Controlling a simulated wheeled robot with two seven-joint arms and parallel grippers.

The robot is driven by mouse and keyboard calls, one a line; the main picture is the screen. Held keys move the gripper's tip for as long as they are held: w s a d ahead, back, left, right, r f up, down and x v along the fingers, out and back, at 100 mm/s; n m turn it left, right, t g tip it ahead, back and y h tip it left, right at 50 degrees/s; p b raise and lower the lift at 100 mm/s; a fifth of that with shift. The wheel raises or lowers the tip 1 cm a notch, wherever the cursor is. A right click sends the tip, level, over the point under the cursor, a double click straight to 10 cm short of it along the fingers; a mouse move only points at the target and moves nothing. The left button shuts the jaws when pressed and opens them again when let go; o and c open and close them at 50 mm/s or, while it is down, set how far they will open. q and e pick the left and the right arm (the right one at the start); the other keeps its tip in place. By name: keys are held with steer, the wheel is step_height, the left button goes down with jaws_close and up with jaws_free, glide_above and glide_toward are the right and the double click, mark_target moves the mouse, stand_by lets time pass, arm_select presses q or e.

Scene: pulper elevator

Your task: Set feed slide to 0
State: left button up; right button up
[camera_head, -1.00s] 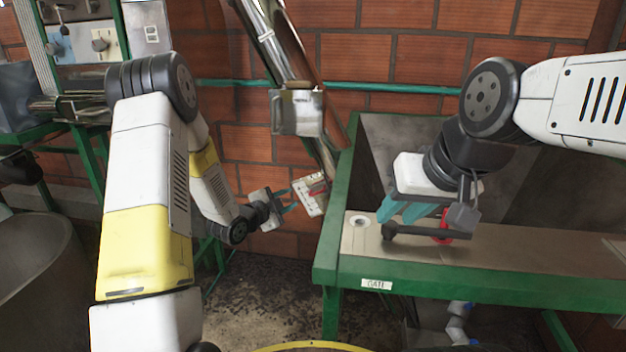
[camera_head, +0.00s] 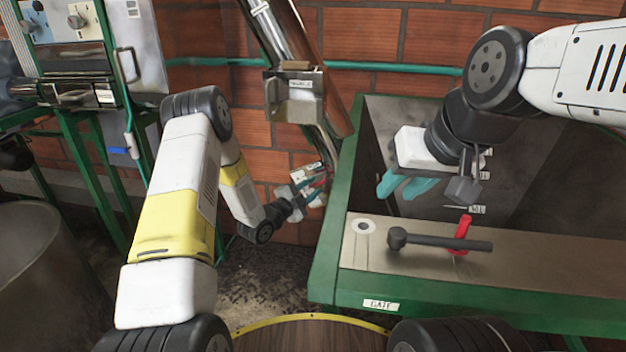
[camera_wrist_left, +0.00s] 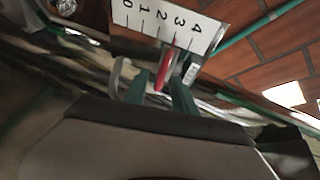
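The feed slide has a white scale plate (camera_wrist_left: 170,22) marked 0 to 4 and a red pointer (camera_wrist_left: 164,72) in the left wrist view. The pointer stands roughly between 2 and 3. My left gripper (camera_head: 322,188) reaches to the slide, beside the hopper's left edge. In the wrist view its teal fingers (camera_wrist_left: 160,92) are apart, one on each side of the red part. Contact cannot be told. My right gripper (camera_head: 405,188) is open and empty above the bench, behind the black gate handle.
The green-framed bench (camera_head: 340,290) carries a black handle (camera_head: 440,243), a red piece (camera_head: 462,232) and a GATE label (camera_head: 381,305). A metal box (camera_head: 296,95) hangs on the sloping chute above my left gripper. A grey drum (camera_head: 35,265) stands left.

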arm_select(q)
steer(key=shift+w+d, duration=0.3)
steer(key=shift+w, duration=0.05)
jaws_close()
stand_by(1.2)
